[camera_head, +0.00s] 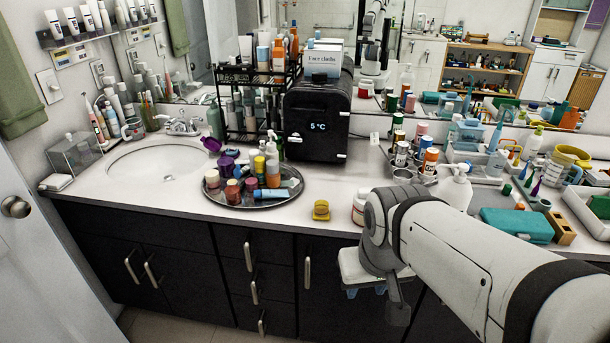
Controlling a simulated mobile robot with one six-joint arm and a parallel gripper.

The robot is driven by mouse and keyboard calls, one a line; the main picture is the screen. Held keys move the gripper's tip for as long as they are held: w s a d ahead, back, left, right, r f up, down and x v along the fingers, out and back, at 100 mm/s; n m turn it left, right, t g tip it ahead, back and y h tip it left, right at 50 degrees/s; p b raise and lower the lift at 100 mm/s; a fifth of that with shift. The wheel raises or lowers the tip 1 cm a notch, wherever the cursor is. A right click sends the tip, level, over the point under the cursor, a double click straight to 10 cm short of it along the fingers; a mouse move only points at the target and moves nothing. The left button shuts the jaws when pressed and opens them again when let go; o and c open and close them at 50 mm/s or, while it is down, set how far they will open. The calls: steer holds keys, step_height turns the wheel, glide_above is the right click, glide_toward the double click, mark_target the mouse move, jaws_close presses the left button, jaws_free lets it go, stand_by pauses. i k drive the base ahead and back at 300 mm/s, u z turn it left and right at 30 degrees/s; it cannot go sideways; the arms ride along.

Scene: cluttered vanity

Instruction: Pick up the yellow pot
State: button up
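A small yellow pot (321,210) stands on the pale countertop near its front edge, just right of the round tray. It looks squat, with a darker band around its middle. My arm reaches in from the lower right. My gripper (385,300) hangs at its end, in front of the dark cabinet fronts, to the right of the pot and lower in the picture. It is apart from the pot. The fingers are small, dark and partly hidden by the wrist, so their opening does not show clearly.
A round tray (212,194) crowded with bottles and jars lies left of the pot. A black mini fridge (316,122) stands behind. A red-and-white jar (359,208) and a white pump bottle (455,188) stand to the right. Bare counter surrounds the pot closely.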

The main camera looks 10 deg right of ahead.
mark_target(321, 210)
steer(key=i, duration=0.85)
steer(key=u, duration=0.05)
